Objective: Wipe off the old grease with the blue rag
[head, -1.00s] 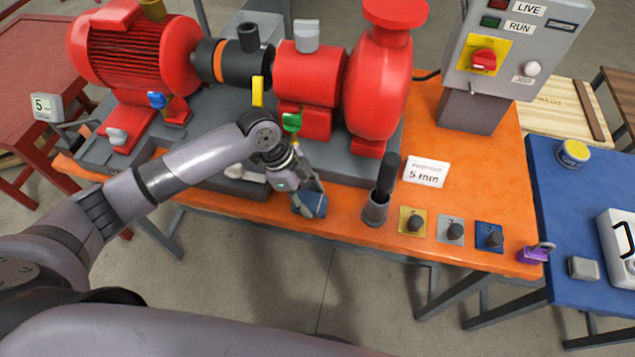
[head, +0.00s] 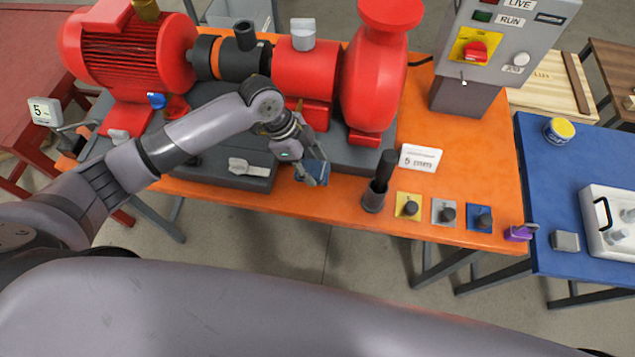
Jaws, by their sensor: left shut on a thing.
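My left gripper (head: 317,172) is shut on the blue rag (head: 308,171). It holds the rag low at the front of the orange bench (head: 290,204), beside the grey skid base; I cannot tell whether the rag touches a surface. The rag is partly hidden by the fingers. The red pump (head: 376,75) and its red bearing housing (head: 305,75) stand just behind the gripper. No old grease can be made out. My right gripper is not in view.
The red motor (head: 130,60) stands at the left. A dark cup with a black-handled tool (head: 375,194), a 5 mm card (head: 420,158) and colored plates with knobs (head: 445,212) lie right of the gripper. A blue table (head: 560,185) holds a yellow-lidded tin (head: 559,130).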

